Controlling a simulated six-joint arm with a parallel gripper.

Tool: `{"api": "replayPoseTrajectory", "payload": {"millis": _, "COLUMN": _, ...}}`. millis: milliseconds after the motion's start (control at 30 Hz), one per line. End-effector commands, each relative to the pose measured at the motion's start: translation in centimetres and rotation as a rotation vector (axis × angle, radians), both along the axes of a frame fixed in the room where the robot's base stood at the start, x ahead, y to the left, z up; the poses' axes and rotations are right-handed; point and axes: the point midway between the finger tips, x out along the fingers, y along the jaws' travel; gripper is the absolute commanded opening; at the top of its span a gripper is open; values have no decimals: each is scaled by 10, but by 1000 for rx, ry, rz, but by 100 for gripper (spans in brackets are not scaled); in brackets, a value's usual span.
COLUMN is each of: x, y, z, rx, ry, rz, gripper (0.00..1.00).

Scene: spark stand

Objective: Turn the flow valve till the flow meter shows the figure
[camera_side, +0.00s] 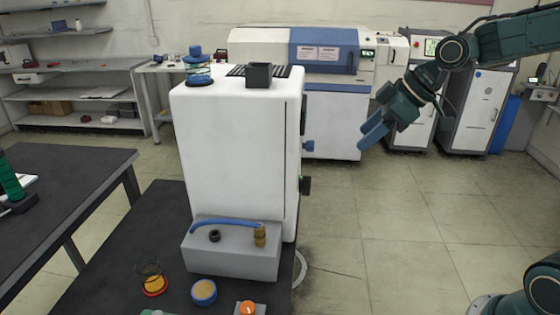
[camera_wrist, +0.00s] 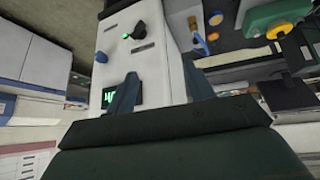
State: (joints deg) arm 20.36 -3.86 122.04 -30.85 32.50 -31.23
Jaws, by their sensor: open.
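My gripper (camera_side: 375,131) is open and empty, in the air to the right of the white instrument (camera_side: 235,150) and apart from it. In the wrist view its two blue fingers (camera_wrist: 150,84) show in front of the instrument's panel. On that panel is a dark knob with a green spot (camera_wrist: 127,36), which looks like the flow valve. A small black display (camera_wrist: 110,97) shows green digits, partly hidden by a finger, so I cannot read the full figure. In the side view a blue knob (camera_side: 308,146) and a dark part with green (camera_side: 305,185) stick out of the instrument's right side.
A grey block with a blue hose (camera_side: 225,223) stands in front of the instrument. Small dishes (camera_side: 204,292) and a beaker (camera_side: 152,280) are on the black bench (camera_side: 100,265). Cabinets and a large machine (camera_side: 320,50) stand behind.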

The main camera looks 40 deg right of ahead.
Motion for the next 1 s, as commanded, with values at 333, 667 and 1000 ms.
{"api": "replayPoseTrajectory", "payload": {"millis": 333, "x": 21, "y": -10, "z": -3, "rx": 27, "ry": -15, "rz": 23, "gripper": 53}}
{"api": "replayPoseTrajectory", "payload": {"millis": 667, "x": 79, "y": -44, "z": -18, "rx": 118, "ry": -81, "rz": 93, "gripper": 53}}
{"api": "replayPoseTrajectory", "payload": {"millis": 1000, "x": 126, "y": -96, "z": -47, "rx": 230, "ry": -183, "rz": 158, "gripper": 53}}
